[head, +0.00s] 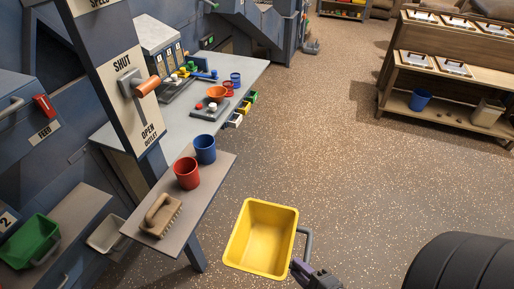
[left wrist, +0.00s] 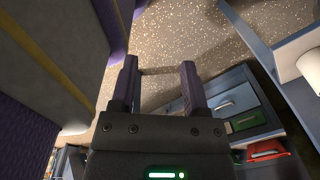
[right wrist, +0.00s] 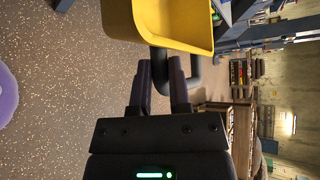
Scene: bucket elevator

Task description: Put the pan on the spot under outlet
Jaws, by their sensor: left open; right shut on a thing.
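A yellow pan (head: 261,238) with a grey side handle (head: 304,245) hangs over the floor, in front of the small table. It looks empty. My right gripper (head: 299,266) is shut on the handle; the right wrist view also shows the pan (right wrist: 170,25) just beyond the fingers (right wrist: 161,72). The outlet panel (head: 130,88) has an orange-tipped lever (head: 145,87) between the words SHUT and OPEN, nearer SHUT. My left gripper (left wrist: 160,68) is open and empty in the left wrist view, and is not in the head view. I cannot make out a marked spot under the outlet.
The small table (head: 216,172) holds a red cup (head: 186,173), a blue cup (head: 205,149) and a brush (head: 161,215). A green bin (head: 30,241) sits at lower left. A workbench (head: 240,72) stands behind, a shelf (head: 440,75) at right. The floor (head: 320,130) between is clear.

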